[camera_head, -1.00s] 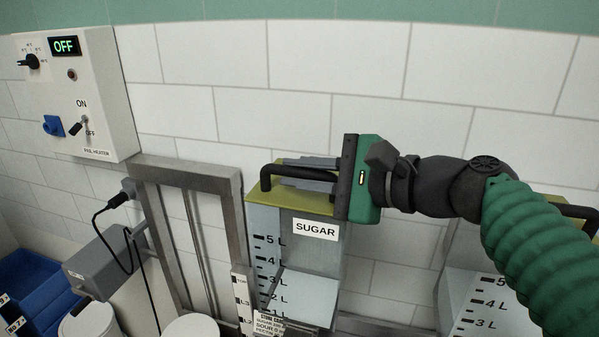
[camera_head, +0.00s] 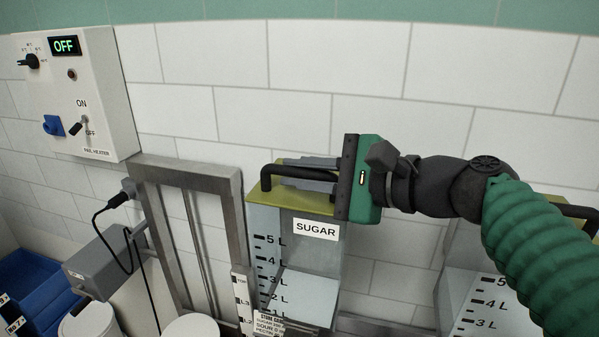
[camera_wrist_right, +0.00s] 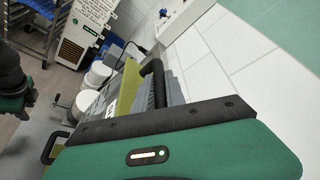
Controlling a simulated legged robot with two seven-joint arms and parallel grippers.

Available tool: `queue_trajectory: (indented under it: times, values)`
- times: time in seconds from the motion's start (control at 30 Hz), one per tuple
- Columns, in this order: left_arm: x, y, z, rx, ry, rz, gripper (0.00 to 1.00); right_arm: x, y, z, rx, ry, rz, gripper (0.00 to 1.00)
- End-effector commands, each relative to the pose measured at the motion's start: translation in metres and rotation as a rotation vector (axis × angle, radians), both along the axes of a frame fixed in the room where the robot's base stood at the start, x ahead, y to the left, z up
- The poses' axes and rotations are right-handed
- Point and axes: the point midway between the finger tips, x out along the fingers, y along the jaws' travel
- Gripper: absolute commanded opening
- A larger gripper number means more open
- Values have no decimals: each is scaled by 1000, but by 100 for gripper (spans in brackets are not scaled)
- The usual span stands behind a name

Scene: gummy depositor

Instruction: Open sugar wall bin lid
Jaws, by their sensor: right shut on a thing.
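The sugar wall bin (camera_head: 312,262) hangs on the tiled wall, with a white SUGAR label and litre marks on its front. Its olive-yellow lid (camera_head: 268,202) lies flat on top, closed as far as I can see. A black bar handle (camera_head: 268,178) stands on the lid. My right gripper (camera_head: 305,174) reaches in from the right over the lid, with its fingers shut on the handle. In the right wrist view the handle (camera_wrist_right: 150,72) runs beside the fingers, above the lid (camera_wrist_right: 127,90). The gripper body hides the lid's right part. My left gripper is not in the head view.
A second bin (camera_head: 487,300) with a dark handle stands to the right, partly behind my right arm. A metal frame (camera_head: 186,172) stands left of the sugar bin. A pail heater box (camera_head: 105,95) reading OFF is on the wall at left. White pails stand below.

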Motion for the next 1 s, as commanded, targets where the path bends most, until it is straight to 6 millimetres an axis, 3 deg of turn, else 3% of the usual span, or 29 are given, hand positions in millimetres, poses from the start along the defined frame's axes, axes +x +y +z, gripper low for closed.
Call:
queue_trajectory:
  times: [0.57, 0.77, 1.0]
  values:
    - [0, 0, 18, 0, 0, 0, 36, 3, -1, 8, 5, 51, 0, 0]
    - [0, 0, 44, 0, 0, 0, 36, 7, -2, 22, 21, 126, -1, 0]
    - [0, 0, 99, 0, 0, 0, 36, 18, -4, 45, 55, 296, -2, 0]
